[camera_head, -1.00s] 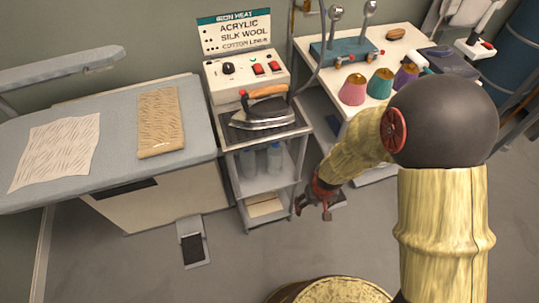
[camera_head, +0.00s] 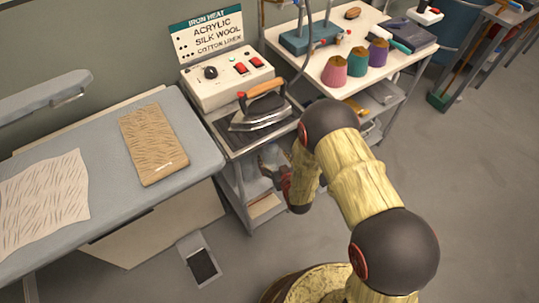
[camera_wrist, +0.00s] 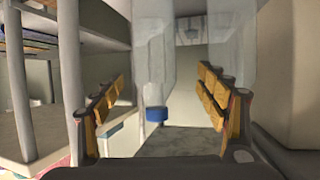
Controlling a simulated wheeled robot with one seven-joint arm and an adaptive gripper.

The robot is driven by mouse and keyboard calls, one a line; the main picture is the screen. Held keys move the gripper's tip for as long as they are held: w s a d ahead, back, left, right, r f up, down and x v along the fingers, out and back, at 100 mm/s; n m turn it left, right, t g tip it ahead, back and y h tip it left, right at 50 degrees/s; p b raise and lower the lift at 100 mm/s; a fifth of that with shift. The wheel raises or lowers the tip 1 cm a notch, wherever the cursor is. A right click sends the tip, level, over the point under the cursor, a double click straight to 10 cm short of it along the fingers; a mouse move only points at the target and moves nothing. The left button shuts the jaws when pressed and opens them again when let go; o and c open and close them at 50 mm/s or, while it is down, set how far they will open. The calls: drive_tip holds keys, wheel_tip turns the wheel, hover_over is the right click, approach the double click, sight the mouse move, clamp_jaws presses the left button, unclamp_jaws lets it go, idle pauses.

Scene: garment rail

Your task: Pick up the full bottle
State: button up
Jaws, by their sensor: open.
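In the wrist view a clear bottle with a blue cap (camera_wrist: 156,114) shows between my gripper's (camera_wrist: 161,82) open, yellow-padded fingers, its cap toward the bottom of the picture. A second clear bottle (camera_wrist: 228,40) shows to the right, partly behind the right finger. I cannot tell which one is full. In the head view my gripper (camera_head: 268,172) is at the shelf of the cart under the iron, and a pale bottle (camera_head: 271,153) is partly hidden by it. I cannot tell whether the fingers touch a bottle.
The cart (camera_head: 238,190) has upright posts and a top with an iron (camera_head: 262,110) on it. An ironing board (camera_head: 95,190) stands to the left. A table (camera_head: 335,88) with thread cones stands at the right.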

drive_tip(key=b+x, duration=0.1)
drive_tip(key=x, duration=0.1)
drive_tip(key=b+x, duration=0.1)
drive_tip(key=x, duration=0.1)
drive_tip(key=b+x, duration=0.1)
drive_tip(key=x, duration=0.2)
drive_tip(key=shift+d+f, duration=0.25)
drive_tip(key=shift+d, duration=0.15)
drive_tip(key=shift+r, duration=0.1)
drive_tip(key=shift+c, duration=0.5)
drive_tip(key=c, duration=1.8)
drive_tip(key=shift+o, duration=0.2)
drive_tip(key=shift+w, duration=0.1)
